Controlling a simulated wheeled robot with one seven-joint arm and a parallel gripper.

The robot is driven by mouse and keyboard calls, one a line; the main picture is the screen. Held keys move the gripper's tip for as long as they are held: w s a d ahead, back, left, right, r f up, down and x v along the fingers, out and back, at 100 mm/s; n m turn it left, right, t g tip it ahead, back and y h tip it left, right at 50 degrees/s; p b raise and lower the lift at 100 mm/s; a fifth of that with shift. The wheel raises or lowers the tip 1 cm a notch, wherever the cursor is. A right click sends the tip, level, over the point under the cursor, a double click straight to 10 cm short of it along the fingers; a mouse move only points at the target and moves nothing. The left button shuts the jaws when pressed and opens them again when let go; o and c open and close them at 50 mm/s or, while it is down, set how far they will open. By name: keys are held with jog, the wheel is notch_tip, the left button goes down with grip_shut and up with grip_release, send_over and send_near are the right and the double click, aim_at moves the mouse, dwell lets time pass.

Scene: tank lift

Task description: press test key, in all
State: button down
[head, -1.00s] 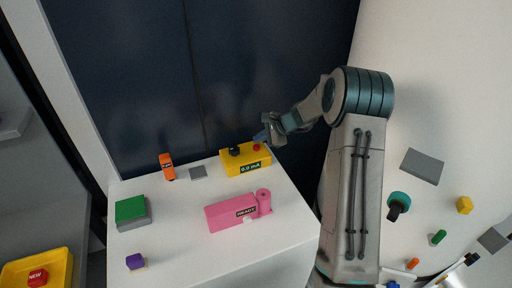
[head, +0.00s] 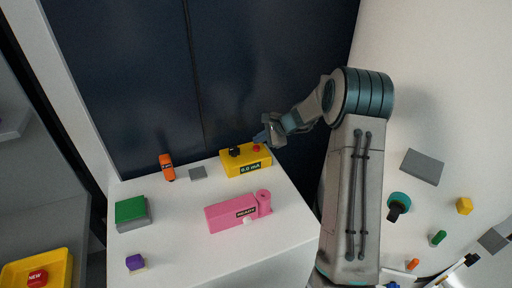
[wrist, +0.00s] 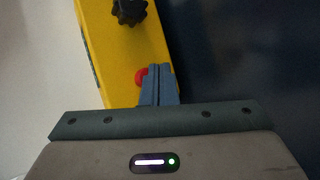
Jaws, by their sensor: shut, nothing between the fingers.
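A yellow box (head: 246,168) with a black knob (head: 234,151), a red button (head: 256,147) and a display reading "0.0 mA" stands at the back right of the white table. My gripper (head: 262,136) is shut and empty, just above the box's right end by the red button. In the wrist view my shut fingers (wrist: 158,84) overlap the right edge of the red button (wrist: 140,76); I cannot tell whether they touch it. The yellow box (wrist: 115,45) and black knob (wrist: 130,10) also show there.
A pink device (head: 228,214) marked "READY" stands in front on the white table (head: 190,255). An orange item (head: 167,167), a grey pad (head: 198,173), a green-topped block (head: 131,210) and a purple block (head: 135,262) are to the left. A dark panel (head: 150,80) rises behind.

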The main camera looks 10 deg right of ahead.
jog(key=shift+f, duration=0.15)
dwell(0.5)
jog(key=shift+f+b, duration=0.3)
jog(key=shift+b, duration=0.2)
jog(key=shift+f+b, duration=0.55)
dwell(0.5)
jog(key=shift+r, duration=0.1)
jog(key=shift+r+p, duration=0.55)
jog(key=shift+r, duration=0.3)
jog(key=shift+r, duration=0.1)
jog(key=shift+r+p, duration=1.6)
jog(key=shift+r, duration=0.8)
